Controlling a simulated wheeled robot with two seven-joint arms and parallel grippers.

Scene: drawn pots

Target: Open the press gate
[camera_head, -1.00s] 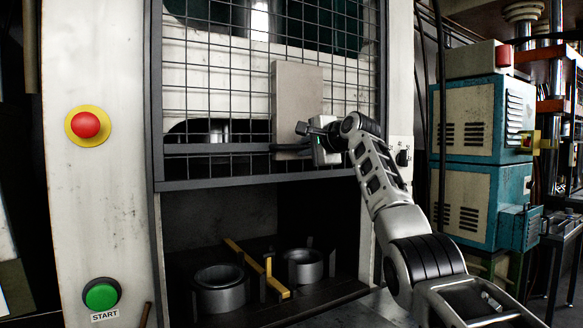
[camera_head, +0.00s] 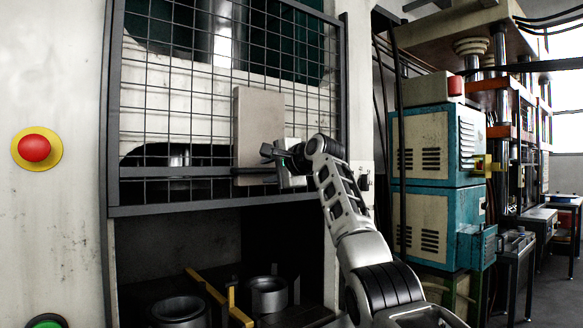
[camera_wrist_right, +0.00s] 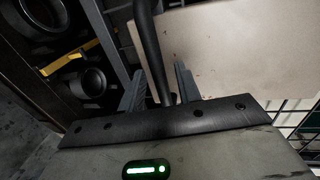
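The press gate (camera_head: 145,204) is a dark-framed wire mesh panel across the upper part of the press opening. Its lower edge hangs above the tooling space, which is open below it. A pale plate (camera_head: 251,119) sits on the mesh, and a dark bar runs across near its lower end. My right gripper (camera_head: 268,152) is in front of the plate's lower right side. In the right wrist view, a black bar (camera_wrist_right: 150,45) runs between its two fingers. Narrow gaps show on both sides, so it looks open around the bar. My left gripper is not in view.
A red button (camera_head: 34,148) on a yellow ring is on the left pillar, with a green button (camera_head: 47,322) below, cut off by the frame edge. Metal rings (camera_head: 268,293) and a yellow bar (camera_head: 214,296) lie inside the press. Teal cabinets (camera_head: 437,145) stand to the right.

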